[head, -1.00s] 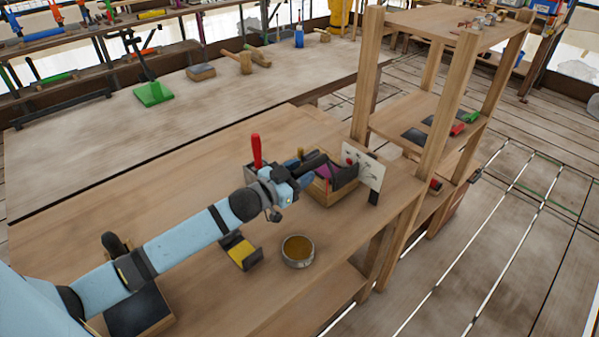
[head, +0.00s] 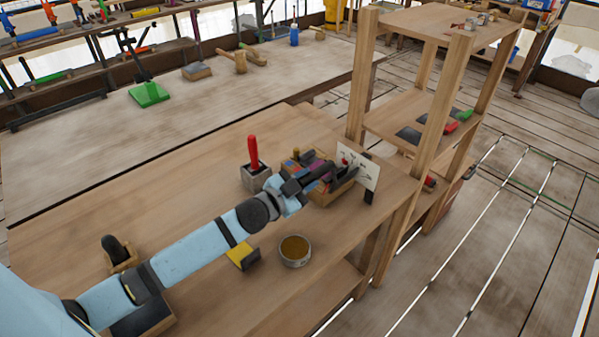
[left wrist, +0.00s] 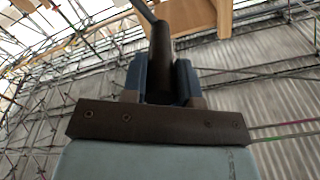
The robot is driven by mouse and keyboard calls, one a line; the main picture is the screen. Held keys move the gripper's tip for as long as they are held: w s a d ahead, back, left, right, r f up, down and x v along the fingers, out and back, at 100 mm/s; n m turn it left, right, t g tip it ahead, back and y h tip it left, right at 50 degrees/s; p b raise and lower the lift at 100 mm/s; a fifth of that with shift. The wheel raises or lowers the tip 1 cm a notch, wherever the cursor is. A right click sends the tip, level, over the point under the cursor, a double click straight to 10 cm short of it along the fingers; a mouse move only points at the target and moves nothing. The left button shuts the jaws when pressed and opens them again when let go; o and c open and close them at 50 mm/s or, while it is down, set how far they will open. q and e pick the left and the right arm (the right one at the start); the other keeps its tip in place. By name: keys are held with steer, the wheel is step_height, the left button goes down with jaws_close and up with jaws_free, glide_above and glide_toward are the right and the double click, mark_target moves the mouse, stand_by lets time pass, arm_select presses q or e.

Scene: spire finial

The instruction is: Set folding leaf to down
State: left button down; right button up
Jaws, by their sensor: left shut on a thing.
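My left gripper (head: 322,180) reaches over the workbench (head: 190,205) to the front of a white upright panel (head: 371,175) with small dark and red marks. In the left wrist view, its blue fingers (left wrist: 160,82) are shut on a dark, round handle (left wrist: 161,50), from which a thin rod runs up and left. In the head view, the gripper and dark parts beside the panel overlap, so the handle's mounting is unclear. I cannot tell which part is the folding leaf. My right gripper is not in view.
A grey block with a red-handled tool (head: 253,155), a round tin (head: 295,250) and a yellow-and-dark block (head: 243,256) stand near my left arm. A wooden box with coloured items lies beside the gripper. A tall wooden shelf (head: 436,120) rises behind the panel.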

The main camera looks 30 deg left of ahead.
arm_select(q)
steer(key=s+d+f+m, duration=0.1)
steer(key=d+f+m, duration=0.1)
steer(key=d+m, duration=0.1)
steer(key=s+d+f+m+b, duration=0.1)
steer(key=d+f+m, duration=0.1)
steer(key=m, duration=0.3)
steer(key=s+d+f+m+b, duration=0.1)
steer(key=d+f+m, duration=0.2)
steer(key=d+m, duration=0.1)
steer(key=shift+m, duration=0.5)
steer(key=shift+s+d+f+b, duration=0.15)
steer(key=shift+f+b, duration=0.4)
steer(key=shift+f, duration=0.1)
steer(key=c, duration=0.9)
jaws_free()
